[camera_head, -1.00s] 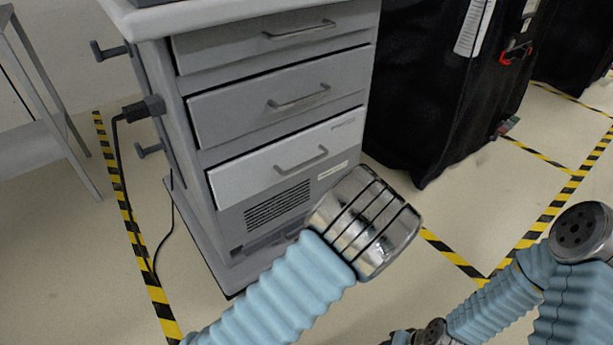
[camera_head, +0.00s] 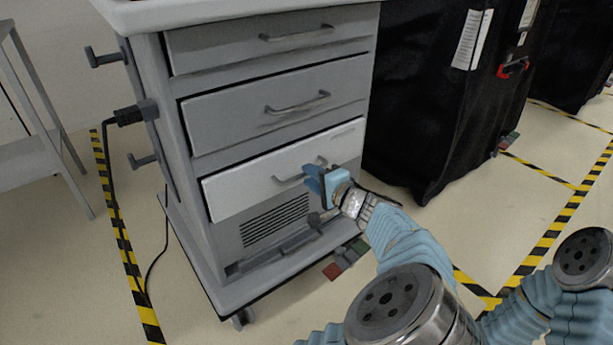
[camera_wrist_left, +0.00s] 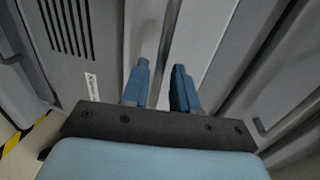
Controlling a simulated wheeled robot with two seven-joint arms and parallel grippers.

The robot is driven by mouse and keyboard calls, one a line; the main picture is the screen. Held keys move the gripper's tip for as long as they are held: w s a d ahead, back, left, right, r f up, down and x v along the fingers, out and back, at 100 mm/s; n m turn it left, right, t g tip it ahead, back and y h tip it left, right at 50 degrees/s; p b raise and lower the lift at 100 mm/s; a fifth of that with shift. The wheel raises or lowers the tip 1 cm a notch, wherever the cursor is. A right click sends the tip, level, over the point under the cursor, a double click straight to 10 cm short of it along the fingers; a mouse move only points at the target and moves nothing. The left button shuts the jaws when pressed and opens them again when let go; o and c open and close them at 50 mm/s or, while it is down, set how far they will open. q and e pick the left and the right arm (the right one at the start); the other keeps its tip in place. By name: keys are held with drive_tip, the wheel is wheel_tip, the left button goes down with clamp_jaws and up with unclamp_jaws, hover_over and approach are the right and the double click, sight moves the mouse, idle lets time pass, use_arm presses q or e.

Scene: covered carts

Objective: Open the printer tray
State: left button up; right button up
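The printer tray looks to be the pale lowest drawer (camera_head: 240,190) of a grey cart (camera_head: 185,165). It appears shut, with a grey bar handle (camera_head: 290,178) on its front. My left gripper (camera_head: 314,180) is at the right end of this handle, in front of the drawer. In the left wrist view its two blue fingers (camera_wrist_left: 163,84) stand apart, pointing at the cart front. I cannot tell whether the handle lies between them. The gripper hides part of the handle and the drawer's lower right. My right gripper is not in view.
Two more drawers (camera_head: 270,105) with handles sit above. A black covered cart (camera_head: 430,110) stands close on the right. A grey shelf stand (camera_head: 30,150) is at the left. A cable hangs from a plug (camera_head: 130,113). The floor has yellow-black tape (camera_head: 120,235).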

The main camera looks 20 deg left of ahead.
use_arm(q)
drive_tip(key=shift+x, duration=1.35)
clamp_jaws()
